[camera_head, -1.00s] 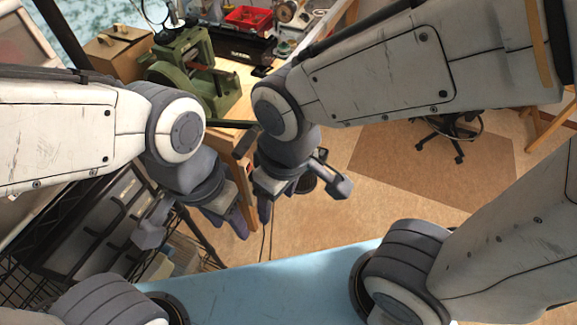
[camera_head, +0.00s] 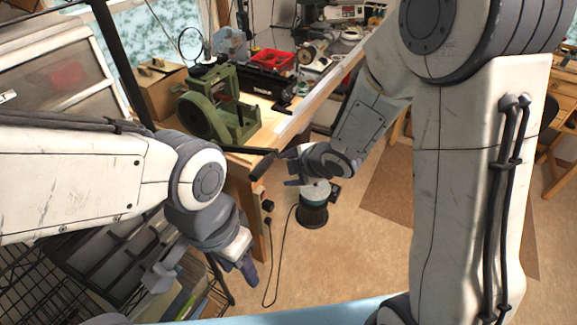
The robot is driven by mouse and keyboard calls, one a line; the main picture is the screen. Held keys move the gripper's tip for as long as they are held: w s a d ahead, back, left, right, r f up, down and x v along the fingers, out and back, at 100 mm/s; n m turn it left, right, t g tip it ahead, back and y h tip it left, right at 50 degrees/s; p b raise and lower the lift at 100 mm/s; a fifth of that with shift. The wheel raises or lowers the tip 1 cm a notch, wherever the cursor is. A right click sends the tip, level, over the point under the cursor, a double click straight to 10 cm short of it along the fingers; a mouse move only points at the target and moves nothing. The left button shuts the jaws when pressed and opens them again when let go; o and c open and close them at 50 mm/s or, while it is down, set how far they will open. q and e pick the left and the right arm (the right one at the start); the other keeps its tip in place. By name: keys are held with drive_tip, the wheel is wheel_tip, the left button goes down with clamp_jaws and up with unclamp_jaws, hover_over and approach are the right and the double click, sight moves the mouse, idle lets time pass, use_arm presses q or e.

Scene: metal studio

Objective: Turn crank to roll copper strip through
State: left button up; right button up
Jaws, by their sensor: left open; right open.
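The green rolling mill (camera_head: 203,118) stands on the wooden workbench near its front edge, at upper left of centre. Its dark crank (camera_head: 262,163) juts out to the right past the bench edge, with the grip at its end. My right gripper (camera_head: 290,168) is open just right of the crank grip, close to it; I cannot tell whether they touch. My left gripper (camera_head: 241,268) is open, empty and pointing down, low in front of the bench. A reddish-brown piece shows at the mill's rollers; I cannot tell whether it is the copper strip.
A black box (camera_head: 262,82) with a red tray (camera_head: 272,60) stands behind the mill. A wire rack (camera_head: 60,295) is at lower left. A round canister (camera_head: 313,205) stands on the floor below my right gripper.

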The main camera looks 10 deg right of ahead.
sight(266, 169)
drive_tip(key=w+a+f+n+y, duration=0.1)
drive_tip(key=a+n+y, duration=0.1)
drive_tip(key=w+a+f+n+y, duration=0.2)
drive_tip(key=n, duration=0.1)
drive_tip(key=w+a+f+n+y, duration=0.1)
drive_tip(key=w+a+n+y, duration=0.1)
drive_tip(key=shift+w+a+f+n+t+y+b, duration=0.2)
drive_tip(key=shift+a+n+t+y+b, duration=0.1)
drive_tip(key=shift+n+y+b, duration=0.1)
drive_tip(key=shift+d, duration=0.1)
